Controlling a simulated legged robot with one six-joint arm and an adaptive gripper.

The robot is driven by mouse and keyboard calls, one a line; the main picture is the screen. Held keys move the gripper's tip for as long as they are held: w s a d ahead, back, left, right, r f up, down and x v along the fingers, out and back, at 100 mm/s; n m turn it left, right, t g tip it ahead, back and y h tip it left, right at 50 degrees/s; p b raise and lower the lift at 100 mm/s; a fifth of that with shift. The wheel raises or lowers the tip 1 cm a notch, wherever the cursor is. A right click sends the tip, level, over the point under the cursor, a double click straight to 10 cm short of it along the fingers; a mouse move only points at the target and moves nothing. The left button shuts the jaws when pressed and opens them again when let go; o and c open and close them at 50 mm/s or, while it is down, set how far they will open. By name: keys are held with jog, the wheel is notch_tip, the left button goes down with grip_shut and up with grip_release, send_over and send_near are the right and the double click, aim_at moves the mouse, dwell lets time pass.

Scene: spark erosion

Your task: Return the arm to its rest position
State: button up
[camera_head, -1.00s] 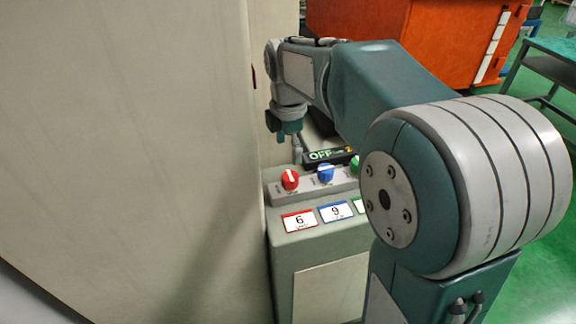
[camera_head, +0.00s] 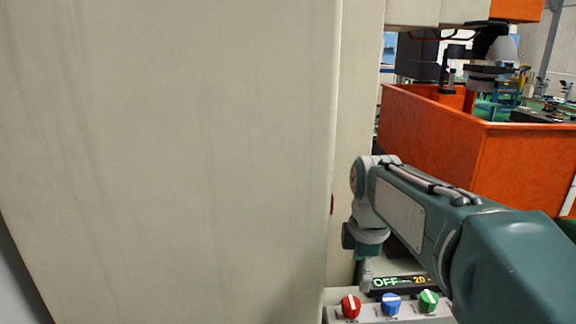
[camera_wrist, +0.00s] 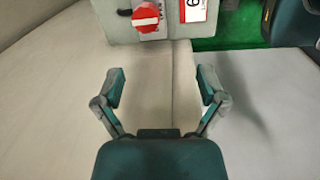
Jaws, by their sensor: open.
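My gripper (camera_wrist: 161,92) is open and empty in the wrist view, its two fingers spread apart over a pale panel surface. In the head view my arm reaches in from the right, with its wrist above the control panel (camera_head: 400,313). The gripper's fingertips there are small and hard to make out. The panel carries a red knob (camera_head: 351,306), a blue knob (camera_head: 391,303) and a green knob (camera_head: 428,301). A display reading OFF (camera_head: 386,282) sits behind them.
A large beige cabinet wall (camera_head: 170,160) fills the left of the head view, close beside my wrist. An orange tank (camera_head: 440,135) stands behind my arm. In the wrist view, green floor (camera_wrist: 234,28) shows at the top right.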

jog(key=s+f+m+t, duration=0.2)
jog(key=s+m, duration=0.6)
jog(key=s+f+m+t, duration=0.2)
jog(key=s+m, duration=0.7)
jog(key=shift+s+t, duration=0.25)
jog(key=shift+t, duration=0.15)
jog(key=shift+d, duration=0.15)
